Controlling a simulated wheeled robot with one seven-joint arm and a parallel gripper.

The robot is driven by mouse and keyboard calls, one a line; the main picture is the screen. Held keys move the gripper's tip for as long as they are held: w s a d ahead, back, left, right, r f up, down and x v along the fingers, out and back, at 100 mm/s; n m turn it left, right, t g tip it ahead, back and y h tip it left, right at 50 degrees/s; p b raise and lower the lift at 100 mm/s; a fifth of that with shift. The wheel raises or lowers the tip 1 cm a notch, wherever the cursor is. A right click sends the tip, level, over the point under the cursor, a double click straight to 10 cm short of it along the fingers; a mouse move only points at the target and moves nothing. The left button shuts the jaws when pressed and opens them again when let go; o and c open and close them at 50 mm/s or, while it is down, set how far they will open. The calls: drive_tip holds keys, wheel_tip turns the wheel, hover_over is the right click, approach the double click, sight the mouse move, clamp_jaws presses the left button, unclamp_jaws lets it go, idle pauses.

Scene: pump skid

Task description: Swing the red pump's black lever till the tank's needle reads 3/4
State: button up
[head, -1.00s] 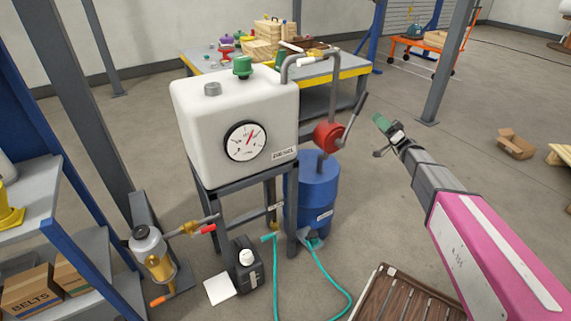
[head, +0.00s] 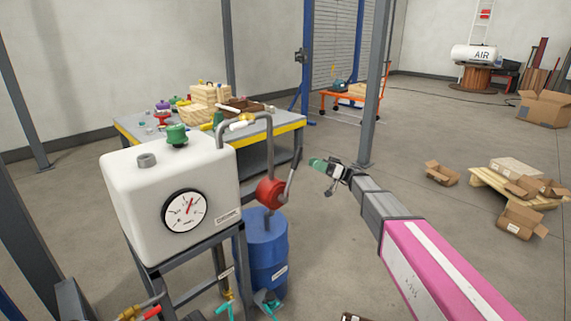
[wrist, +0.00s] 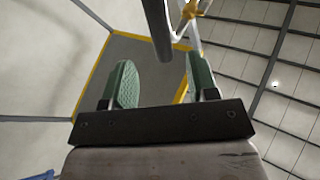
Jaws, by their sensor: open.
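The white diesel tank (head: 170,245) stands on a dark frame at left in the head view. Its round gauge (head: 184,211) has a red needle pointing up and slightly right, a little past upright; its marks are too small to read. The red pump (head: 270,193) sits on the blue drum (head: 262,250), with its dark lever (head: 290,186) slanting up on the right side. My gripper (head: 316,164), with green finger pads, is open to the right of the lever's upper end. In the wrist view, a dark round bar (wrist: 157,28), apparently the lever, shows between and beyond the open fingers (wrist: 161,82).
A grey bent pipe (head: 246,118) rises from the pump to the tank. A workbench (head: 285,135) with yellow edges and several items stands behind. Cardboard boxes (head: 520,220) and a pallet lie at right. The floor between the bench and boxes is mostly clear.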

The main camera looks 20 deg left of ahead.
wheel_tip(320, 180, up, 4)
hover_over(291, 173)
drive_tip(key=w, duration=0.2)
drive_tip(key=shift+w+a+f, duration=0.1)
drive_tip(key=shift+w+a, duration=0.05)
clamp_jaws()
